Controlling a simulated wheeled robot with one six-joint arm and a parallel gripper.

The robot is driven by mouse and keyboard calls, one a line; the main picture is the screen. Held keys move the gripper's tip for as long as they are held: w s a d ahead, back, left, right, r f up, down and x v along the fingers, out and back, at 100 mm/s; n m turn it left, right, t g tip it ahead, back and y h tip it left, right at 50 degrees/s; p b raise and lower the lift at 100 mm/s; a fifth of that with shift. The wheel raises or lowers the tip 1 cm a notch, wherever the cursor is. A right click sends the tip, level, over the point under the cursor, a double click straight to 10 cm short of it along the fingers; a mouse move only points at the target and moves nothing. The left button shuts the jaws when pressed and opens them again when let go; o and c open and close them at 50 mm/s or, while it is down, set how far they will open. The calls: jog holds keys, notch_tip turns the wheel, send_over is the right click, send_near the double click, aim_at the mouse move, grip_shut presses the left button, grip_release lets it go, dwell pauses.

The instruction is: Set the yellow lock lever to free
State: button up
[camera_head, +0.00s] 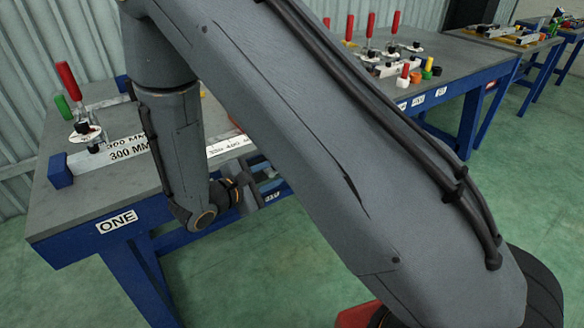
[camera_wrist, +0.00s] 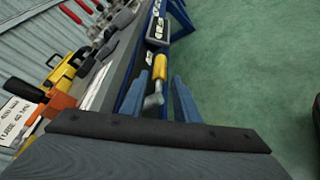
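The yellow lock lever (camera_wrist: 160,66) shows in the wrist view as a yellow grip on a bent grey shank, beside the blue edge of a bench. In the head view my arm hides that spot and I cannot make the lever out. My gripper (camera_wrist: 159,78) has its two bluish fingers spread apart, one on each side of the lever's line, with nothing clamped between them. How far the lever lies beyond the fingertips is hard to tell. In the head view my gripper (camera_head: 258,188) is partly hidden, by the front edge of the bench.
The grey-topped bench marked ONE (camera_head: 60,222) carries a ruler bar (camera_head: 125,150) and a red-handled clamp (camera_head: 68,78). A second bench (camera_head: 455,62) holds several red-handled clamps. A yellow part (camera_wrist: 65,72) stands left in the wrist view.

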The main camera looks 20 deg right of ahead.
jog(key=x, duration=0.7)
jog(key=shift+w+d+p, duration=0.15)
jog(key=shift+d+p, duration=0.05)
jog(key=shift+p, duration=0.1)
jog(key=shift+c, duration=0.5)
grip_shut()
